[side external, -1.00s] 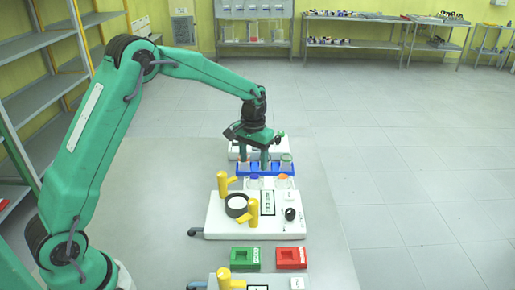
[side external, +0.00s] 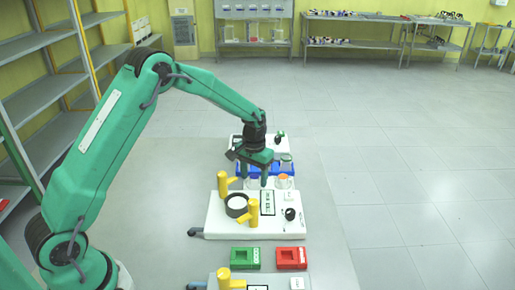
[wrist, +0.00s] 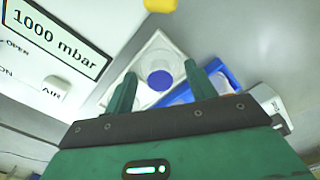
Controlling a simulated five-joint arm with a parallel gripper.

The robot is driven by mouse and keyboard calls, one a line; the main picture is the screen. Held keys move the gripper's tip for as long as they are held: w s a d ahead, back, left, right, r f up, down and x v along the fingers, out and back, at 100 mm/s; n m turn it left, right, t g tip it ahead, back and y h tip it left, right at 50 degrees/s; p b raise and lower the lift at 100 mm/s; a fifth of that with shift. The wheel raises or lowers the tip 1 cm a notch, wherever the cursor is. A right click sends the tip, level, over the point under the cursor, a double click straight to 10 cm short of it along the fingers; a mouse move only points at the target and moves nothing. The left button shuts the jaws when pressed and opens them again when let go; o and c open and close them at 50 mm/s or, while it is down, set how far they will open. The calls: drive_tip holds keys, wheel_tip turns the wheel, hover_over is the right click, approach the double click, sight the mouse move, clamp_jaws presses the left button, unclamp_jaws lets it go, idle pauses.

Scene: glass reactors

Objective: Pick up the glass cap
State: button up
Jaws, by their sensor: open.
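My gripper (side external: 254,175) is open, its two fingers pointing down, and it also shows in the wrist view (wrist: 168,85). A clear round glass piece with a blue disc (wrist: 160,79) lies between and just beyond the fingertips in the wrist view, and looks like the glass cap. It sits on a clear, pale square holder (wrist: 150,97). The fingers show no contact with it. In the side view it is mostly hidden by the fingers. A similar glass piece with an orange part (side external: 283,181) stands just to its right.
A blue rack (side external: 277,170) stands just behind. Green (side external: 245,259) and red (side external: 291,258) blocks sit nearer. Bare table (side external: 325,200) lies to the right.

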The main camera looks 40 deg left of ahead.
sight(255, 178)
drive_tip(key=shift+f, duration=0.15)
idle(0.3)
drive_tip(key=c, duration=0.6)
drive_tip(key=shift+c, duration=0.2)
drive_tip(key=shift+r, duration=0.7)
drive_tip(key=r, duration=0.3)
drive_tip(key=shift+s+d+r, duration=0.15)
drive_tip(key=shift+d, duration=0.2)
drive_tip(key=s+d+r, duration=0.5)
drive_tip(key=d+r, duration=0.1)
drive_tip(key=d, duration=0.3)
drive_tip(key=shift+d+r, duration=0.15)
drive_tip(key=shift+d, duration=0.2)
